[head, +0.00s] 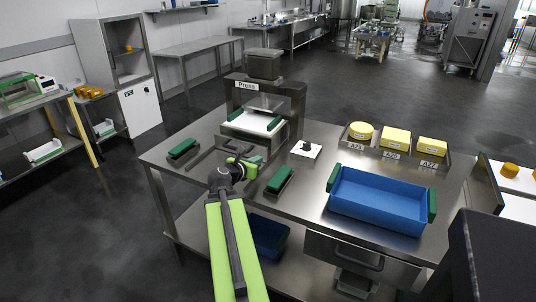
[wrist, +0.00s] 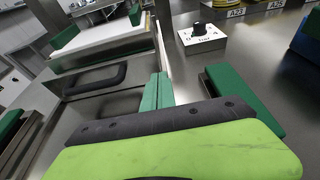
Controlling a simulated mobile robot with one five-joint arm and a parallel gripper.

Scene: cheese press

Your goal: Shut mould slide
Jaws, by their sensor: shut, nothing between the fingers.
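The mould slide is in the press (head: 264,65) at the back left of the steel table. Its white slab (head: 253,123) with green ends sticks out in front of the press frame. In the wrist view the white slab (wrist: 108,38) is at the top left, with the slide's black bar handle (wrist: 95,80) on the near side. My gripper (head: 245,160) is in front of the slide, shut and empty. In the wrist view its green fingers (wrist: 156,92) are pressed together just right of the handle. Whether they touch the slide I cannot tell.
Green blocks (head: 183,148) (head: 280,180) lie on the table either side of my gripper. A knob on a white plate (head: 306,149) is right of the press. A blue tray (head: 377,201) with green ends stands at right, with labelled yellow cheeses (head: 396,139) behind it.

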